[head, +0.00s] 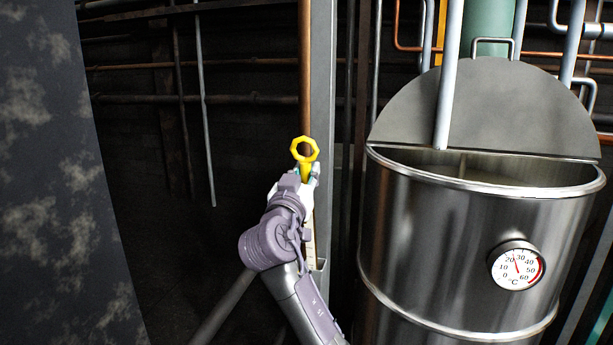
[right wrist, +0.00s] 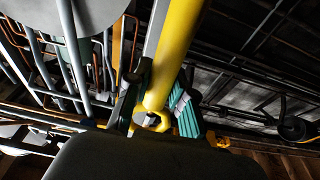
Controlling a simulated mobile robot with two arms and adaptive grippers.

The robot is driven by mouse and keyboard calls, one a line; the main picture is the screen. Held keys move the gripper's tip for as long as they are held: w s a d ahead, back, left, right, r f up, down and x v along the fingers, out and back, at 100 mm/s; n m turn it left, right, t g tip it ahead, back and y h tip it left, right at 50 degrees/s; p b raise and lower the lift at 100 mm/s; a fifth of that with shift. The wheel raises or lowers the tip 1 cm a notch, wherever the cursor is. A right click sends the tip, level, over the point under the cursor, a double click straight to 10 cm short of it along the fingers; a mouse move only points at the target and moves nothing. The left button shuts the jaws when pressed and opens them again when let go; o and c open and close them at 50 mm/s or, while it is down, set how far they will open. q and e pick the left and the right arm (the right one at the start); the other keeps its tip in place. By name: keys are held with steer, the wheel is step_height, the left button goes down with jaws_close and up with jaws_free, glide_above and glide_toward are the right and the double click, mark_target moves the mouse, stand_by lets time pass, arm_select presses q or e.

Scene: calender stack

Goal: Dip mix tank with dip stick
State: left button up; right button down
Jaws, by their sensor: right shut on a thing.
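The dip stick has a yellow ring handle (head: 304,149) that stands above my right gripper (head: 306,176) in the head view. My right gripper is shut on the stick just below the ring. A pale strip, which seems to be the stick's lower part, shows below the gripper beside a grey post; its lower end is hard to make out. In the right wrist view the yellow dip stick (right wrist: 178,45) runs up between the fingers. The steel mix tank (head: 440,240) stands to the right, apart from the gripper, with its front half open. My left gripper is not in view.
A half-round lid (head: 400,115) stands upright behind the tank opening, with a grey pipe (head: 449,80) coming down at it. A dial thermometer (head: 517,268) sticks out of the tank front. The grey post (head: 323,90) rises right behind the gripper. A mottled dark panel (head: 50,180) fills the left.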

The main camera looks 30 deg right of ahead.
mark_target(304, 157)
steer(key=shift+s+a+r+p, duration=0.15)
steer(key=shift+r+p, duration=0.25)
steer(key=shift+r, duration=0.4)
steer(key=shift+s+a+r+p, duration=0.15)
steer(key=shift+r+p, duration=0.3)
steer(key=shift+r, duration=0.35)
steer(key=shift+s+a+r+p, duration=0.15)
steer(key=shift+r+p, duration=0.25)
steer(key=shift+r, duration=0.4)
steer(key=shift+f, duration=0.1)
